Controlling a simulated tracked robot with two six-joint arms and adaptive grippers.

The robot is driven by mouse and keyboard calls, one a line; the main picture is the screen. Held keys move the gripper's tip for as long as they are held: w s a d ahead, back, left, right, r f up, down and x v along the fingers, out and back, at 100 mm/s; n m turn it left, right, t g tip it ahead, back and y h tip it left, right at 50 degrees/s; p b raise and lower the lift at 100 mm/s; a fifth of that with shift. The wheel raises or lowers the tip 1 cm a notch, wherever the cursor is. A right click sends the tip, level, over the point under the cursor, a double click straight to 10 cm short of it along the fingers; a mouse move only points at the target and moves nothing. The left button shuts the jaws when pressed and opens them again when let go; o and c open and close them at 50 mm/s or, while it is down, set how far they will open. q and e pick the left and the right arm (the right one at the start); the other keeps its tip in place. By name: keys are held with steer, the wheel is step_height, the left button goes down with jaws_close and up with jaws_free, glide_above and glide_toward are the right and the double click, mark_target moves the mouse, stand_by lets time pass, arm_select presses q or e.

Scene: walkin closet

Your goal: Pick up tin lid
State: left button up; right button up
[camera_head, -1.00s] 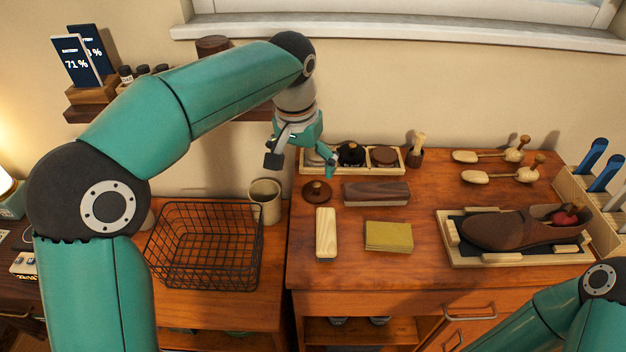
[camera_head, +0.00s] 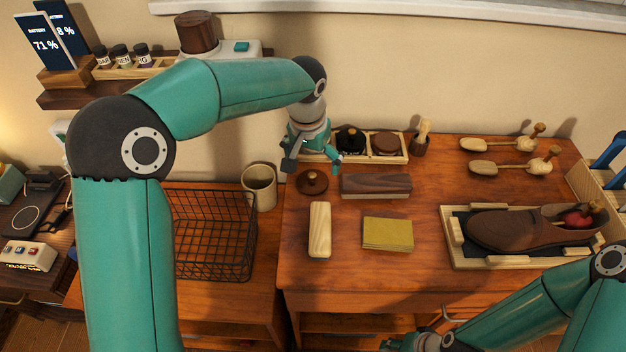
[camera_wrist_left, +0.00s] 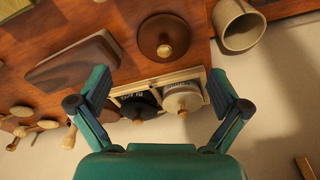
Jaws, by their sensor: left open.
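A round dark brown lid with a knob (camera_head: 311,182) lies on the wooden worktop in front of a light wooden tray (camera_head: 402,158). It also shows at the top of the left wrist view (camera_wrist_left: 165,38). The tray holds a black-lidded tin (camera_head: 350,139), a brown-lidded tin (camera_head: 386,144) and a cream-lidded tin (camera_wrist_left: 182,98), which my gripper mostly hides in the head view. My left gripper (camera_head: 314,164) is open and empty above the tray's left end, just behind the brown lid. Part of my right arm's end (camera_head: 405,343) shows at the bottom edge; its fingers are unclear.
A dark wooden block (camera_head: 376,185), a pale block (camera_head: 320,230) and a yellow pad (camera_head: 388,233) lie close by. A cream mug (camera_head: 259,187) and a wire basket (camera_head: 215,240) stand left. A shoe (camera_head: 515,228) sits in a tray at right. The front worktop is clear.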

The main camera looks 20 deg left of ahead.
mark_target(312, 174)
arm_select(q)
steer(key=shift+w+a+f+p, duration=0.1)
steer(key=shift+w+f+p, duration=0.1)
steer(key=shift+f, duration=0.9)
steer(key=shift+w+a+f+p, duration=0.1)
steer(key=shift+w+f+p, duration=0.15)
steer(key=shift+f, duration=0.85)
steer(key=shift+w+f+p, duration=0.15)
steer(key=shift+w+f, duration=0.05)
steer(key=shift+f, duration=0.9)
steer(key=shift+c, duration=0.2)
